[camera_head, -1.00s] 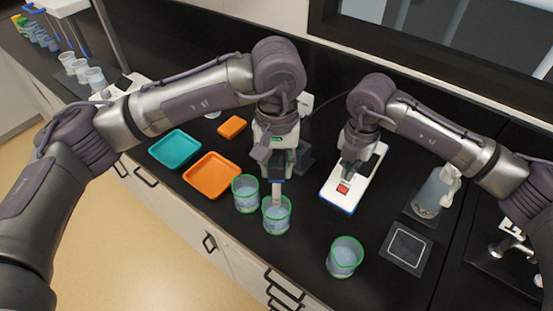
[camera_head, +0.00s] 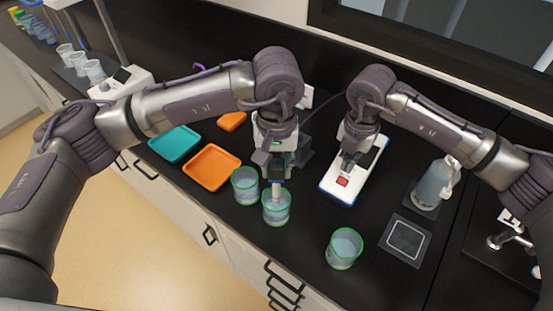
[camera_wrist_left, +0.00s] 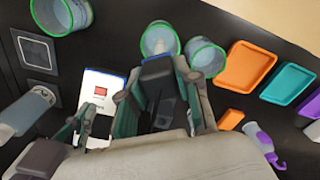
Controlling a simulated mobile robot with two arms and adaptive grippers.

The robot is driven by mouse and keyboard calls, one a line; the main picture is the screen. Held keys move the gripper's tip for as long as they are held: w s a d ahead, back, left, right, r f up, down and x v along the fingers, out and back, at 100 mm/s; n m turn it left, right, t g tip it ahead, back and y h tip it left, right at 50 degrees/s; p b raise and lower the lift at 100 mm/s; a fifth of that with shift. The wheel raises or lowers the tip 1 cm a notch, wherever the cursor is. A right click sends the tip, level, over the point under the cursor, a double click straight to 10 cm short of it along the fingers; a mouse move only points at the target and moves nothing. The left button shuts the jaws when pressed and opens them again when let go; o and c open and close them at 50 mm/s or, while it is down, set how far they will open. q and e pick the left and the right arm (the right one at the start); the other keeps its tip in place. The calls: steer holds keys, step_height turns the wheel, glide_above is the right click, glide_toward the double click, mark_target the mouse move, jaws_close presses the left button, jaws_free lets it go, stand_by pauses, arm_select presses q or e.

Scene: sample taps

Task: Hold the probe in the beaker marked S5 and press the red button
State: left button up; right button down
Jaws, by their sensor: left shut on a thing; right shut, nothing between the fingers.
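My left gripper (camera_head: 276,172) is shut on the probe (camera_head: 276,188), held upright with its lower end inside the middle green-rimmed beaker (camera_head: 277,217). The wrist view shows that beaker (camera_wrist_left: 157,36) beyond the fingers (camera_wrist_left: 163,85). Any beaker marking is too small to read. The red button (camera_head: 342,182) is on the near part of a white device (camera_head: 334,193); it also shows in the wrist view (camera_wrist_left: 100,91). My right gripper (camera_head: 347,163) is shut and empty, just behind the button; I cannot tell whether it touches it.
A second beaker (camera_head: 245,193) stands close left of the probe's beaker, a third (camera_head: 344,255) to the front right. Orange (camera_head: 190,176) and teal (camera_head: 160,152) trays lie left. A wash bottle (camera_head: 431,185) and a dark square pad (camera_head: 394,252) are at right.

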mark_target(343, 180)
arm_select(q)
steer(key=shift+f, duration=2.3)
arm_select(e)
steer(key=shift+f, duration=2.4)
steer(key=shift+r, duration=3.55)
